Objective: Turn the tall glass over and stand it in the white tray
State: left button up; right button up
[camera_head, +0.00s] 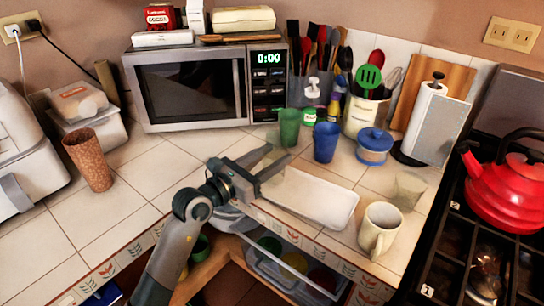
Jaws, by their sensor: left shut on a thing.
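My left gripper (274,164) comes in from the lower left and is shut on the tall glass (265,158), a see-through, faint tumbler between its fingers. The glass is held over or beside the left end of the white tray (325,205); its height above the counter and which end is up I cannot tell. The tray is a shallow, rounded rectangle near the counter's front edge, and the part of it that shows looks empty. Gripper and arm hide its left end. My right gripper is not in view.
A green cup (289,127), blue cup (326,142) and blue-lidded pot (374,146) stand behind the tray. A cream mug (380,229) and a short clear glass (408,190) are at its right. An open drawer (290,270) lies below.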

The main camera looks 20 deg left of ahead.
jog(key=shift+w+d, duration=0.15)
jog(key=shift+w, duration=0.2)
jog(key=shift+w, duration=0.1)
pick_arm(q)
jog(key=shift+f+b, duration=0.45)
jog(key=shift+f, duration=0.25)
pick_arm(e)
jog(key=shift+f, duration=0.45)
pick_arm(q)
jog(key=o, duration=1.5)
jog(key=shift+c, duration=0.2)
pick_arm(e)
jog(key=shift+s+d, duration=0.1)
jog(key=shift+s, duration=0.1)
